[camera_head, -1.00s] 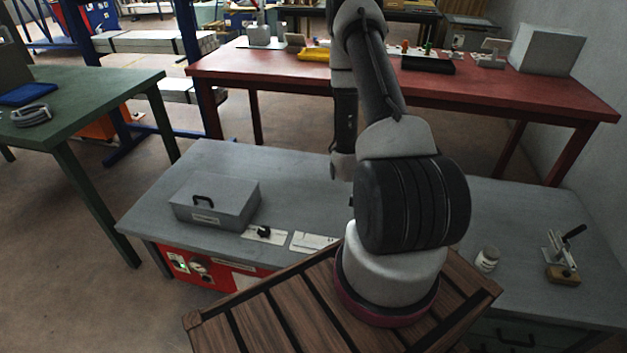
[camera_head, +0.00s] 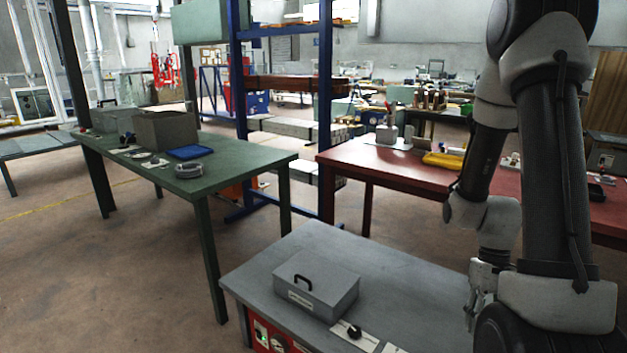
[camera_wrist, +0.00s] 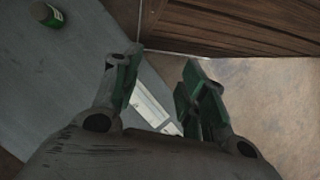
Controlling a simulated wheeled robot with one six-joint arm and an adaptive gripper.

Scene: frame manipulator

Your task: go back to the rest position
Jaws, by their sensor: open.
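My gripper (camera_wrist: 160,92) is open in the wrist view, with its two green-padded fingers apart and nothing between them. Below the fingers are the edge of the grey workbench, a white plate and the floor. In the head view my gripper (camera_head: 480,295) hangs at the end of my folded arm, over the right part of the grey workbench (camera_head: 400,270). Its fingertips are small there and partly dark against the bench.
A grey lidded box (camera_head: 325,285) stands on the grey workbench. A green table (camera_head: 235,165) is at the left and a red table (camera_head: 350,157) is behind. A green-and-white container (camera_wrist: 46,14) shows in the wrist view. Floor lies open between the tables.

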